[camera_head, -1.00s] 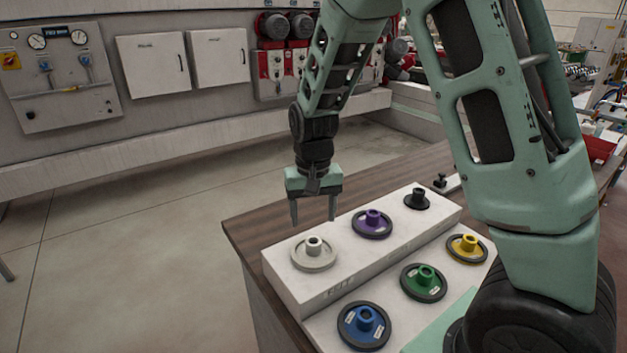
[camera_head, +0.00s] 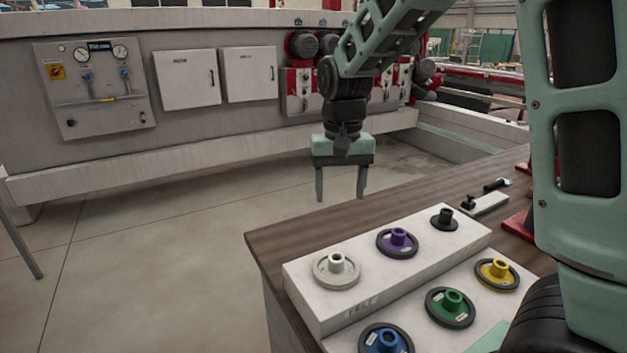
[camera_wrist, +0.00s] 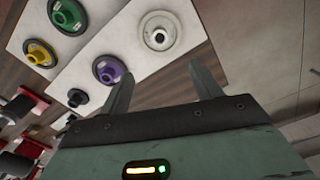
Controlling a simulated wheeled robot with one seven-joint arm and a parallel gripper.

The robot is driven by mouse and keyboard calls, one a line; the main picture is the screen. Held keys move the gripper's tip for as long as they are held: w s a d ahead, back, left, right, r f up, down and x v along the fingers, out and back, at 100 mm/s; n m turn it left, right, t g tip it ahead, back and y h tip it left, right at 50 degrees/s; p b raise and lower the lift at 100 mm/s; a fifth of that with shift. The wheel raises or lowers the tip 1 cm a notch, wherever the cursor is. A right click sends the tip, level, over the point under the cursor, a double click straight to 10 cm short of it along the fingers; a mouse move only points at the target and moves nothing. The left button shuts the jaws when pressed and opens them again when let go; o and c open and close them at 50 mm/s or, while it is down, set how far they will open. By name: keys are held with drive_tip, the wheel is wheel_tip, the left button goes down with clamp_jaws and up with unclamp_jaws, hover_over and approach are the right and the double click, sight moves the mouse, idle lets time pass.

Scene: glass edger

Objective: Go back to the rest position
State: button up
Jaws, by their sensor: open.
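My gripper (camera_head: 340,185) hangs fingers-down from the arm, open and empty, above and beyond the table's far left corner in the head view. Its two fingers also show in the wrist view (camera_wrist: 165,88), apart with nothing between them. In the wrist view the white wheel (camera_wrist: 160,29) and the purple wheel (camera_wrist: 109,70) lie beyond the fingertips. The gripper touches none of them.
A black wheel (camera_head: 444,219), yellow wheel (camera_head: 497,274), green wheel (camera_head: 450,307) and blue wheel (camera_head: 386,340) lie on the stepped white stand (camera_head: 345,312) on the wooden table (camera_head: 275,243). A grey machine with white boxes (camera_head: 188,80) stands behind. Open floor (camera_head: 150,260) lies left.

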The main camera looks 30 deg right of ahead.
drive_tip(key=s+a+f+n+b, duration=0.25)
drive_tip(key=s+a+n, duration=0.35)
drive_tip(key=s+a, duration=0.55)
drive_tip(key=s+a+f+n, duration=0.4)
drive_tip(key=s+a+n, duration=0.2)
drive_tip(key=s, duration=0.6)
drive_tip(key=shift+s+a+f+y, duration=0.2)
drive_tip(key=shift+a+y, duration=0.1)
drive_tip(key=shift+a, duration=0.45)
drive_tip(key=shift+w, duration=0.1)
idle(1.0)
